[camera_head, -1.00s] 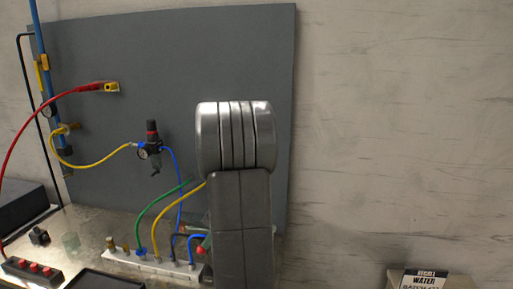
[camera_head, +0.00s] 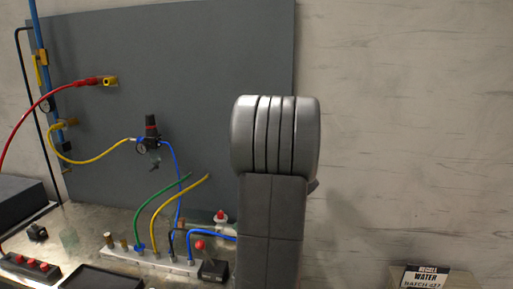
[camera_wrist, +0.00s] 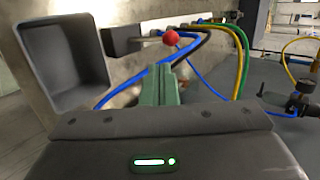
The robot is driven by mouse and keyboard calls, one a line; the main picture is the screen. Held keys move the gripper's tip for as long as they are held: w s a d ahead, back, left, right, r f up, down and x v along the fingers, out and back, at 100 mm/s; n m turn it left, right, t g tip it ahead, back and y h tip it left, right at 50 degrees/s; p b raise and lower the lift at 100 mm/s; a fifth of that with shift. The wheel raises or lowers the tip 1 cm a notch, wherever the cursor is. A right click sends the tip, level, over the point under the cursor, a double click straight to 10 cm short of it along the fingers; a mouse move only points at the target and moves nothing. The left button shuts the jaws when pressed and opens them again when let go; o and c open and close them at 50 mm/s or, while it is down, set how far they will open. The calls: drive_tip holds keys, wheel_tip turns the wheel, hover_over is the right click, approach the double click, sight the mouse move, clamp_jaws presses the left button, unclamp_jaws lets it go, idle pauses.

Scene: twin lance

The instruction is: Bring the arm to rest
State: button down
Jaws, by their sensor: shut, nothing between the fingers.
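My gripper (camera_wrist: 166,72) shows in the wrist view as green fingers closed together, with nothing between them. In that view its tips overlap the hoses and a spot just below a red ball knob (camera_wrist: 170,38). I cannot tell whether they touch anything.
A white manifold (camera_head: 150,262) with green, yellow, blue and black hoses stands on the metal bench. A regulator (camera_head: 149,140) hangs before the grey panel (camera_head: 230,60). A dark tray (camera_wrist: 62,62) shows in the wrist view.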

drive_tip(key=v, duration=0.5)
drive_tip(key=shift+d+r, duration=0.25)
